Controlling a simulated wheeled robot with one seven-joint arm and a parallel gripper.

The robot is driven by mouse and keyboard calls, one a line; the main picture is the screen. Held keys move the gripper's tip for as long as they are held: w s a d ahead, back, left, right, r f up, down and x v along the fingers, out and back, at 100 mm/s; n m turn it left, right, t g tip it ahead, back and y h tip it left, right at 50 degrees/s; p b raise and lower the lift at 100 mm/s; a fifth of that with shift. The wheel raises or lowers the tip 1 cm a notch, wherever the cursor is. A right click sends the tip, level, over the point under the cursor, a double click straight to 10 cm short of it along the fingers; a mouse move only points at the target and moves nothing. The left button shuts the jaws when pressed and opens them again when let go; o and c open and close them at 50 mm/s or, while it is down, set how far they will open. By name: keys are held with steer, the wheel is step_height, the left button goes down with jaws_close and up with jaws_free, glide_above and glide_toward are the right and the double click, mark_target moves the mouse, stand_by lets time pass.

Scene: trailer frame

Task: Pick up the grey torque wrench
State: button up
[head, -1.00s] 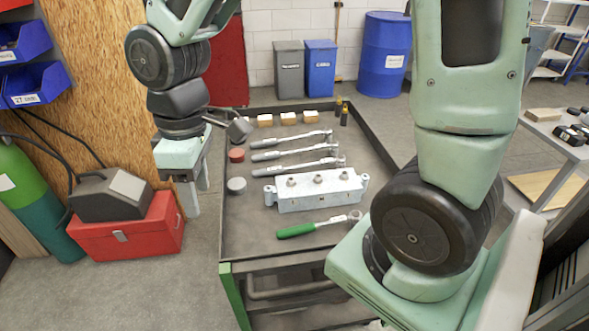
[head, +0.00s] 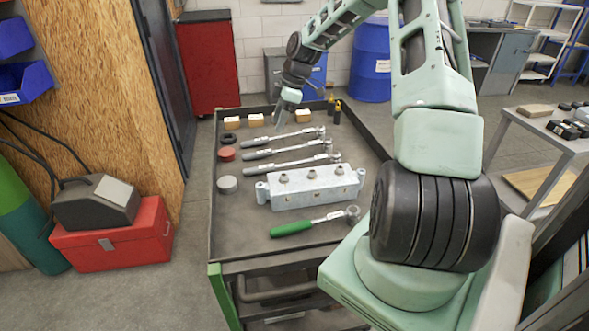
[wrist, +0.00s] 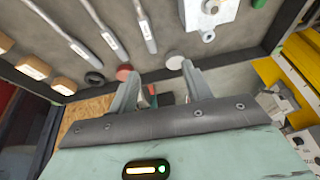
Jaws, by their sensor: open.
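Three grey-handled wrenches lie side by side on the cart's top: a far one (head: 282,136), a middle one (head: 285,149) and a near one (head: 290,164). I cannot tell from their looks which is the grey torque wrench. Their handles also show at the top of the wrist view, the far one (wrist: 57,27), the middle one (wrist: 104,30) and the near one (wrist: 145,27). My gripper (head: 286,118) is open and empty, above the cart's far part near the wooden blocks. Its fingers (wrist: 160,84) show apart in the wrist view, touching no wrench.
The cart (head: 225,248) has a raised dark rim. A grey metal casting (head: 311,190) and a green-handled ratchet (head: 292,229) lie nearer. Left are a black ring (head: 229,138), red disc (head: 226,154) and grey disc (head: 227,184). Wooden blocks (head: 256,120) and small yellow-topped bottles (head: 337,112) stand behind.

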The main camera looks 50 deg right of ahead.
steer(key=s+d+f, duration=0.1)
steer(key=d, duration=0.4)
steer(key=p, duration=0.2)
glide_above(274, 165)
steer(key=s+d, duration=0.1)
steer(key=d, duration=0.1)
steer(key=shift+t, duration=0.3)
step_height(274, 165, down, 12)
steer(key=shift+s+r, duration=0.1)
steer(key=shift+r, duration=0.05)
steer(key=shift+p+x, duration=0.8)
steer(key=shift+x, duration=1.8)
jaws_close()
